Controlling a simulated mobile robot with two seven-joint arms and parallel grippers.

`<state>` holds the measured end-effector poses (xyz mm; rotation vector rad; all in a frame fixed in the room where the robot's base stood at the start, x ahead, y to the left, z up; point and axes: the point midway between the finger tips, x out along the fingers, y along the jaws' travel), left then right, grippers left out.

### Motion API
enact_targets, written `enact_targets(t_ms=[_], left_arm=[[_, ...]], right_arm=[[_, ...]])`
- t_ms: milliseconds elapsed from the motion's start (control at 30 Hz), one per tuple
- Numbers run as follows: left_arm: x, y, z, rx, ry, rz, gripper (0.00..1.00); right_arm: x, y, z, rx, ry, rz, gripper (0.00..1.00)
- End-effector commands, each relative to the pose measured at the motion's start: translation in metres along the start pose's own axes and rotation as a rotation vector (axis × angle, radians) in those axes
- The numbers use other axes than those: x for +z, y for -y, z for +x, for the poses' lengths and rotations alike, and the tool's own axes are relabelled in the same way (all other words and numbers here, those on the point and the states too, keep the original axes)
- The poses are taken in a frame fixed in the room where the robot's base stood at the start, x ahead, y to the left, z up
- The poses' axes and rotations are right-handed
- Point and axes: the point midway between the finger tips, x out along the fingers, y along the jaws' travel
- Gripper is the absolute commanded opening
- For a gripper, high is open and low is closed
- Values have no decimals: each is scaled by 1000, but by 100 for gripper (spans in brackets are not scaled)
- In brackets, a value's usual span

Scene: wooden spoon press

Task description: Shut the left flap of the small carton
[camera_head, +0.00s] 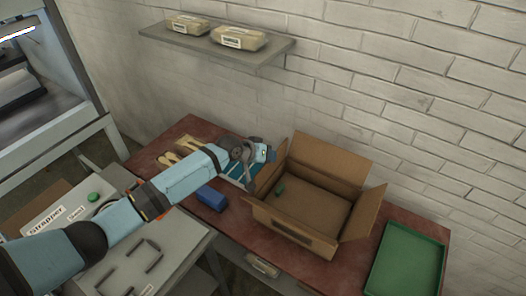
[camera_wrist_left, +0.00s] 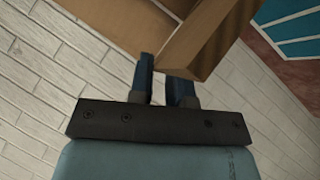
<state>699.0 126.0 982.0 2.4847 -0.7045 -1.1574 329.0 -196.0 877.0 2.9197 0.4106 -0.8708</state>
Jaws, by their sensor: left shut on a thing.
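The small carton (camera_head: 312,205) stands open on the red-brown table, with its flaps spread outward. Its left flap (camera_head: 268,180) sticks up and out at the side by my left arm. My left gripper (camera_head: 268,154) is at the far end of this flap. In the left wrist view, the gripper's two dark fingers (camera_wrist_left: 164,75) are shut on the edge of the brown flap (camera_wrist_left: 205,40); the fingertips are partly hidden behind it. My right gripper is not in view.
A blue box (camera_head: 211,197) sits left of the carton, with wooden spoons (camera_head: 168,158) behind my arm. A green tray (camera_head: 405,262) lies at the right. A wall shelf (camera_head: 215,45) with two packages hangs above.

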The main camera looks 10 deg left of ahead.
Motion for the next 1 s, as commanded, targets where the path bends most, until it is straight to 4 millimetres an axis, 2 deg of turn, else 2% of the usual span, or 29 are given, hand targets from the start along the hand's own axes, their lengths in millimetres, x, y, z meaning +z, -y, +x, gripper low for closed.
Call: enact_targets(t_ms=[100,567,600,633,867,1000], left_arm=[[2,-7,2,9,2,-4,0],[3,-8,3,8,2,-4,0],[3,-8,3,8,2,-4,27],[3,-7,3,7,2,-3,31],[3,-5,2,4,1,-2,31],[2,-4,-5,4,0,-1,31]], right_arm=[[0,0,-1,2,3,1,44],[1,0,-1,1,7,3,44],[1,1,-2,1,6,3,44],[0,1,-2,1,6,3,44],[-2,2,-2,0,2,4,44],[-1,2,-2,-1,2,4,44]])
